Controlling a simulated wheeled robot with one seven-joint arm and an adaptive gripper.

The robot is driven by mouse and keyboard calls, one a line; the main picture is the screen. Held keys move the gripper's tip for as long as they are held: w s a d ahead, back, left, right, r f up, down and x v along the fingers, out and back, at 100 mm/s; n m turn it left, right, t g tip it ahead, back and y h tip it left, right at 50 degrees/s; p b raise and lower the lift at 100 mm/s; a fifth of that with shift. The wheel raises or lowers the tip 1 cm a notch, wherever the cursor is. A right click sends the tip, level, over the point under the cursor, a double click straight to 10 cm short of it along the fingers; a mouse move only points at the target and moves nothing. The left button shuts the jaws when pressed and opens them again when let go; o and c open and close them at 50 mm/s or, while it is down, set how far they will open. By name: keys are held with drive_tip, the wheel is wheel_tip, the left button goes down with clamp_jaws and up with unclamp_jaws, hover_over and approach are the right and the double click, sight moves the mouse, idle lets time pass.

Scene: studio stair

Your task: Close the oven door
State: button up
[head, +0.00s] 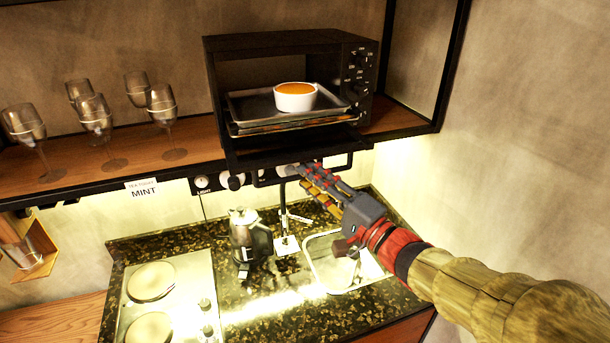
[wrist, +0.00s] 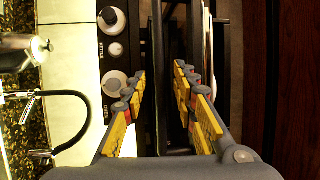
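The black toaster oven (head: 290,42) stands on a wooden shelf in the head view, with its door (head: 285,150) open, folded down at the front below the chamber. Inside, a metal tray (head: 250,107) carries a white ramekin (head: 295,98) with an orange top. My gripper (head: 306,173) is just below and in front of the door, reaching in from the right. In the wrist view my gripper (wrist: 162,76) has its yellow-padded fingers apart, with dark bars of the oven or its door showing between and beyond them. I cannot tell whether the fingers touch the door.
A panel with knobs (wrist: 112,85) lies close to the left finger in the wrist view. Several wine glasses (head: 95,115) stand on the shelf, left of the oven. Below are a counter with a kettle (head: 250,238), a sink (head: 340,265) with a tap, and a hob (head: 165,310).

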drive_tip(key=shift+x, duration=1.05)
drive_tip(key=shift+c, duration=1.3)
clamp_jaws()
